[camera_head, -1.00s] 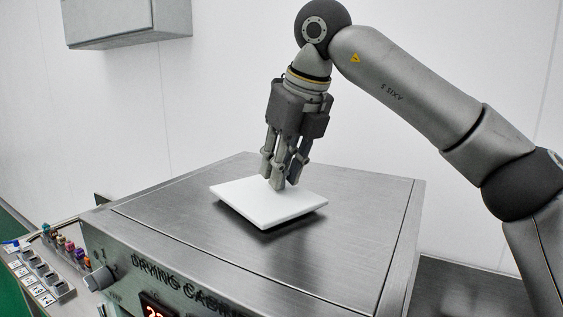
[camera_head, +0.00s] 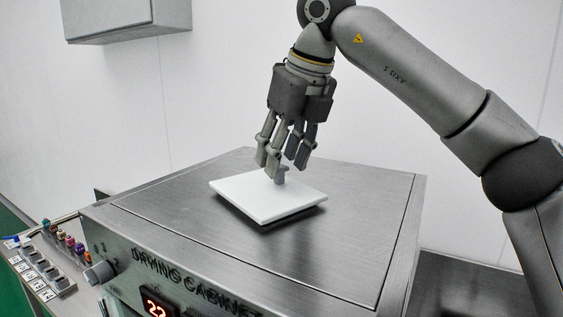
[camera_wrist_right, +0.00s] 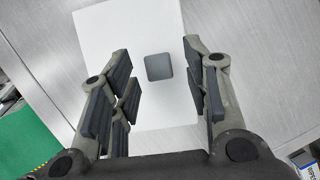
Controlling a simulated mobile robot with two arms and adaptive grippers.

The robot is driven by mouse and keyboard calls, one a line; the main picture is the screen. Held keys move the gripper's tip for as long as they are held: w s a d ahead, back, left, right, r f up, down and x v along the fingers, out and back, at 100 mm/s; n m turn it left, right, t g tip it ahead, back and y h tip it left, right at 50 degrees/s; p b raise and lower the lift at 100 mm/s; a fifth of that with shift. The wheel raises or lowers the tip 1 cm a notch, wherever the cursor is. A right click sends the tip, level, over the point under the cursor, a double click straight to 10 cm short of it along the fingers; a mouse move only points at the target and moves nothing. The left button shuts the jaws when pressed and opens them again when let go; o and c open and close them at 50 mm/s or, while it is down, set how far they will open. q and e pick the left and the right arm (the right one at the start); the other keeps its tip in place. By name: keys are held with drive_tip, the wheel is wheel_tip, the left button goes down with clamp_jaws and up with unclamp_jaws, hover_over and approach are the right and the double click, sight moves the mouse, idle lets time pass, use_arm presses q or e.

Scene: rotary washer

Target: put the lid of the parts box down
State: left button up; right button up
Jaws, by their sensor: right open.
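The lid (camera_head: 262,203) is a white square plate with a small grey knob (camera_head: 281,175). It lies flat at the top of the drying cabinet (camera_head: 345,235), with a dark shadow under its front edge. My right gripper (camera_head: 284,162) is open just above the lid, its fingers apart around and above the knob. In the right wrist view the lid (camera_wrist_right: 112,32) shows with the knob (camera_wrist_right: 159,67) between the spread fingers, touching none of them. No parts box can be made out. My left gripper is not in view.
A bench with a row of small coloured-top items (camera_head: 64,240) and labelled holders (camera_head: 38,272) stands at the lower left. A grey wall box (camera_head: 125,22) hangs at the upper left. The cabinet top around the lid is clear.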

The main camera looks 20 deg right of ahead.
drive_tip(key=v, duration=1)
drive_tip(key=shift+s+r, duration=0.25)
drive_tip(key=shift+r, duration=0.05)
